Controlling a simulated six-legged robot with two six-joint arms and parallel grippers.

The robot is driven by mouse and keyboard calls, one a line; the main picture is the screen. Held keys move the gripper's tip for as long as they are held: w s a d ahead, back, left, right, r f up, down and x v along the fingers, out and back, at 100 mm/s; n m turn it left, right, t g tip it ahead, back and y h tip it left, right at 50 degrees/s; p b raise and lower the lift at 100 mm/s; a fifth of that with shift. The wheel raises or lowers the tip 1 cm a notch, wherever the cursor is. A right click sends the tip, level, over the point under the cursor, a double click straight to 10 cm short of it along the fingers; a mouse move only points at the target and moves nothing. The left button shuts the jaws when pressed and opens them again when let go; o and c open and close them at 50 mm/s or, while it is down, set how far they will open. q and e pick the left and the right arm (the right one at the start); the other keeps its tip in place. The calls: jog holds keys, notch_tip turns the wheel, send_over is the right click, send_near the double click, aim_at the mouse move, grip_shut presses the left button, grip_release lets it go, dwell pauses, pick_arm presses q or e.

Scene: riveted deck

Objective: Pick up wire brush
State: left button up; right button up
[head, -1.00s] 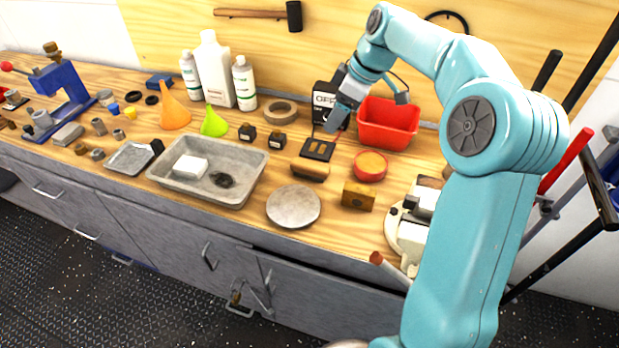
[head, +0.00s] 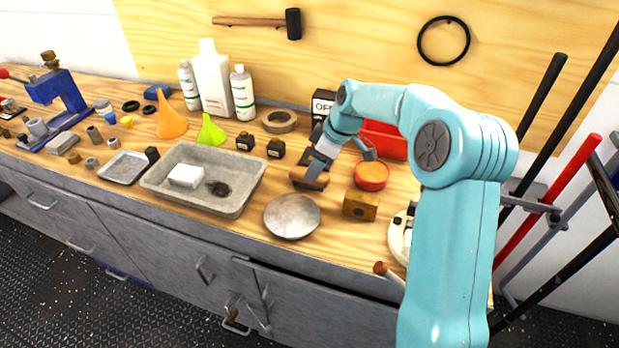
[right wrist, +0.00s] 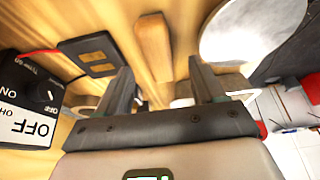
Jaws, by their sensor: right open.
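The wire brush (head: 311,181) appears to be the small wooden block lying on the bench, behind the round grey disc; its bristles cannot be made out. In the right wrist view the wooden piece (right wrist: 153,45) lies lengthwise, ahead of and between the fingertips. My right gripper (head: 315,170) comes down at the brush from behind and partly covers it. In the right wrist view my right gripper (right wrist: 158,78) is open, with nothing held between its fingers. Whether a finger touches the brush cannot be told. My left gripper is not in view.
Near the brush are the round grey disc (head: 292,216), a brass block (head: 360,205), a red round tin (head: 372,175) and a black OFF-labelled box (right wrist: 28,110). A grey tray (head: 213,209) stands to the left. A red bin (head: 388,140) is partly behind my arm.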

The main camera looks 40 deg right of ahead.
jog(key=x, duration=0.4)
jog(key=shift+w, duration=0.25)
jog(key=shift+f, duration=0.3)
jog(key=shift+w+f, duration=0.1)
jog(key=shift+f, duration=0.15)
jog(key=c, duration=1.1)
